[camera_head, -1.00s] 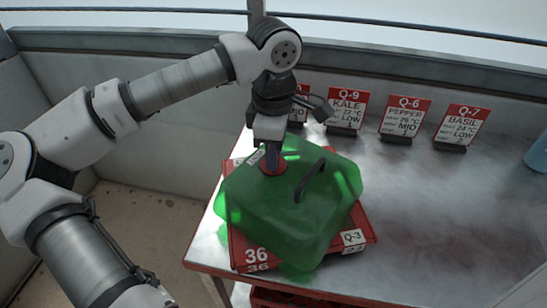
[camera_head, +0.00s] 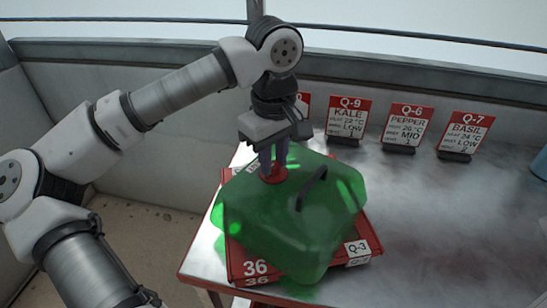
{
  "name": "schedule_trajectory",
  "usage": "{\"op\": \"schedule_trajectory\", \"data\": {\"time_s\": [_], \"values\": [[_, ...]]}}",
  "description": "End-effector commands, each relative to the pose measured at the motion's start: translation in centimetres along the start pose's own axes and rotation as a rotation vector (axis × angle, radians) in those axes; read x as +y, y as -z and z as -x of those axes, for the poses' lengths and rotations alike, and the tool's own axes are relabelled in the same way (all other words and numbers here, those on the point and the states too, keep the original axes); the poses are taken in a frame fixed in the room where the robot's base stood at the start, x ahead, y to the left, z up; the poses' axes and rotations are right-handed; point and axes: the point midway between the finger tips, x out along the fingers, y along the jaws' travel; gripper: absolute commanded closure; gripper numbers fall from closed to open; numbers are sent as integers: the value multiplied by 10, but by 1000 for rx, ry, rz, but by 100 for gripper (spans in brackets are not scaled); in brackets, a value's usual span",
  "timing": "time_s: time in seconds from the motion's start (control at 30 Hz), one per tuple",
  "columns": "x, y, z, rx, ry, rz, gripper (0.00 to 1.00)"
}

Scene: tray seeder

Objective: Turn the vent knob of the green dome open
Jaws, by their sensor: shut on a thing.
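The green dome (camera_head: 285,225) is a translucent cover sitting on a red tray (camera_head: 240,262) marked 36 and Q-3. A dark handle (camera_head: 312,188) stands on its top. The red vent knob (camera_head: 277,177) is on the dome's top, left of the handle. My gripper (camera_head: 273,171) points down from above and is shut on the knob, with a finger on each side. The fingers hide part of the knob, and no opening mark on it is readable.
Several red-and-white label cards stand along the back of the metal table, among them Q-9 Kale (camera_head: 347,121), Q-6 Pepper (camera_head: 406,127) and Q-7 Basil (camera_head: 464,135). A blue object (camera_head: 540,164) is cut off at the right edge. The table's right side (camera_head: 420,225) is clear.

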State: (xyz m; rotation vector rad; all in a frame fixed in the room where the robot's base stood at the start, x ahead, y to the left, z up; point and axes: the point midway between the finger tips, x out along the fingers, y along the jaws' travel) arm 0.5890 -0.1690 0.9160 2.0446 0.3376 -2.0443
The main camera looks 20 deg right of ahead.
Motion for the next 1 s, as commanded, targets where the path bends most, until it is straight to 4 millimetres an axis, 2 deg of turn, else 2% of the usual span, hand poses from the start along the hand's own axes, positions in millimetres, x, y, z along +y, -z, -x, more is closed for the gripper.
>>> {"op": "schedule_trajectory", "data": {"time_s": [0.5,0.53,0.7,1.0], "values": [[0,0,0,0,0,-19,99],[0,0,0,0,0,-19,75],[0,0,0,0,0,-19,54],[0,0,2,0,0,-18,54]]}}
